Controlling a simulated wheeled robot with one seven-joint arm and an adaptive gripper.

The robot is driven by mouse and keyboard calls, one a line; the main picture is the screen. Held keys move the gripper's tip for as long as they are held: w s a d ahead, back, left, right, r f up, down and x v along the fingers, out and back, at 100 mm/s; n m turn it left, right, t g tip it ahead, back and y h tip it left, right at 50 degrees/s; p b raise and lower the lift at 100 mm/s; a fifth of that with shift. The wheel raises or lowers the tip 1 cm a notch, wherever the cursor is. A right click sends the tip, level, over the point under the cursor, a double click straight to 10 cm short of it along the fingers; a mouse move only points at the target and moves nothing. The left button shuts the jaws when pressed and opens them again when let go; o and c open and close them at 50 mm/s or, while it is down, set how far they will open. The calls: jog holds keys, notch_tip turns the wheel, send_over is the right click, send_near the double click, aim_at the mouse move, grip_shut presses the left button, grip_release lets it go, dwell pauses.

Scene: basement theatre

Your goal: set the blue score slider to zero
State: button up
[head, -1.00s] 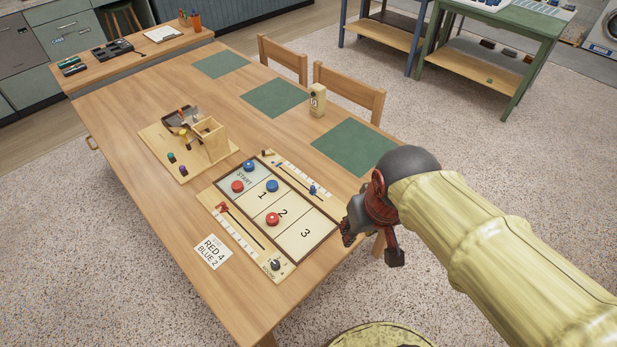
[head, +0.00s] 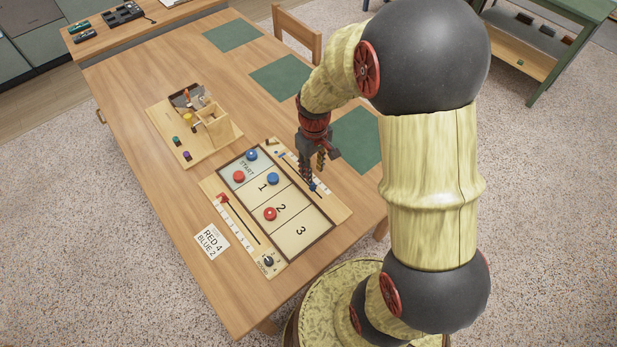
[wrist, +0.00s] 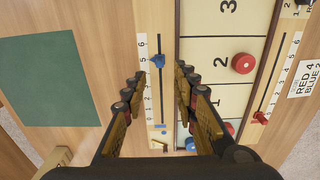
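The blue score slider (head: 315,187) sits on its slotted track along the board's right side. In the wrist view the blue slider (wrist: 158,61) stands beside about the 5 mark, near the 6 end of the printed scale (wrist: 143,72). My gripper (head: 313,165) is open and empty above the track, pointing down. In the wrist view its fingertips (wrist: 159,73) lie to either side of the track, with the slider showing between and just beyond them. I see no clear contact.
The board (head: 318,240) carries red and blue pucks, a red slider (head: 223,198) near its scale's low end, and a round dial (head: 268,261). A card (head: 211,241) reads RED 4, BLUE 2.

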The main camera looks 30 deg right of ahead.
aim_at(313, 186)
notch_tip(313, 186, down, 8)
jog(key=shift+w+r+b, duration=0.1)
jog(key=shift+r+b, duration=0.1)
jog(key=shift+b, duration=1)
jog(key=shift+c, duration=0.2)
grip_shut()
